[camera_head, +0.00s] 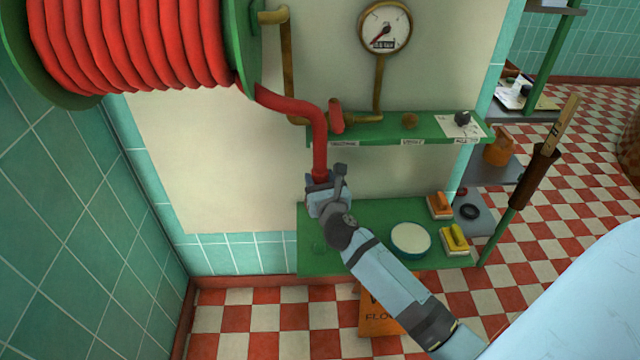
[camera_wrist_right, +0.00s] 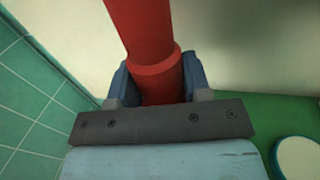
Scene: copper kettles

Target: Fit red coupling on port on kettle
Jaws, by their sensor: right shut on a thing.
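My right gripper (camera_head: 322,182) is shut on the red coupling (camera_wrist_right: 158,80) at the end of a red hose (camera_head: 319,140). In the right wrist view the coupling sits between both fingers of the gripper (camera_wrist_right: 155,88). The hose runs up from the gripper to a large hose reel (camera_head: 130,40) at the top left. The gripper is in front of the pale wall, above the lower green shelf. The coupling is mostly hidden by the gripper in the head view. I cannot make out the kettle's port. My left gripper is not in view.
An upper green shelf (camera_head: 380,128) carries brass pipework, under a round gauge (camera_head: 385,27). A copper-brown curved body (camera_head: 632,150) shows at the right edge.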

